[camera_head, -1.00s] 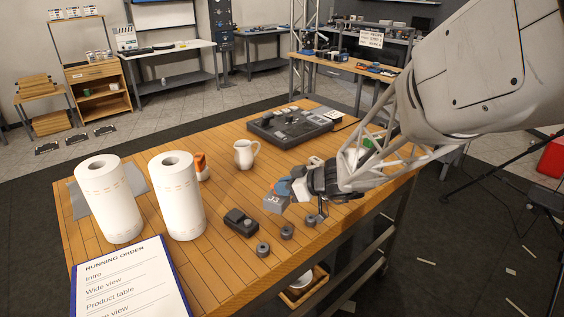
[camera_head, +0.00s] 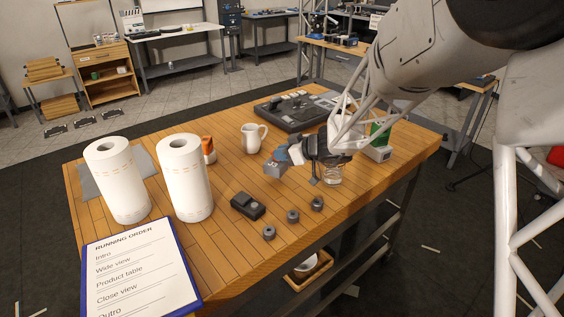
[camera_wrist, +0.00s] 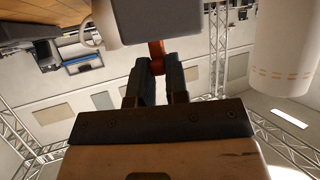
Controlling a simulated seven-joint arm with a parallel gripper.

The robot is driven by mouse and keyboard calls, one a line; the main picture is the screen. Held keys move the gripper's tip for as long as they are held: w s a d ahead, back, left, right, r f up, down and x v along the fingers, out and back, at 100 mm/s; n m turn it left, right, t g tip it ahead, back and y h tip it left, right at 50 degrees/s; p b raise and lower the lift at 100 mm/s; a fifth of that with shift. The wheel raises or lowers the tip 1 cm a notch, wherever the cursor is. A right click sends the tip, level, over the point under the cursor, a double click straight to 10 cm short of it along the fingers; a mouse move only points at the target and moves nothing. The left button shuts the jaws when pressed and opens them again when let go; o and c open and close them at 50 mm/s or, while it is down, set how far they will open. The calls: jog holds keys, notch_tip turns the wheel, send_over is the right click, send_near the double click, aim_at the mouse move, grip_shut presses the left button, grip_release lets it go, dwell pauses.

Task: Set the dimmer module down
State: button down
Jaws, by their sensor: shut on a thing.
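A small grey block with pale marks on its face, seemingly the dimmer module (camera_head: 274,170), hangs at the end of my gripper (camera_head: 287,158). My gripper is shut on it. The block appears above the wooden table, though its height is hard to judge. In the wrist view, my gripper's two dark fingers (camera_wrist: 158,75) reach toward the dark grey module (camera_wrist: 155,22), with a reddish-orange piece (camera_wrist: 157,56) between them. The module's far side is hidden there. The wooden table (camera_head: 215,240) has bare boards left of and in front of the block.
A dark box with a knob (camera_head: 247,206) and small grey rings (camera_head: 293,216) lie in front. A white pitcher (camera_head: 254,137), an orange container (camera_head: 208,150), paper towel rolls (camera_head: 185,178), a control console (camera_head: 295,108) and a glass jar (camera_head: 333,174) stand around.

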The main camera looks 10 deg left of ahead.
jog(key=shift+w, duration=0.2)
jog(key=shift+f, duration=1.75)
jog(key=shift+f, duration=0.15)
jog(key=c, duration=1.1)
grip_release()
jog(key=shift+v, duration=6.05)
jog(key=shift+s, duration=0.15)
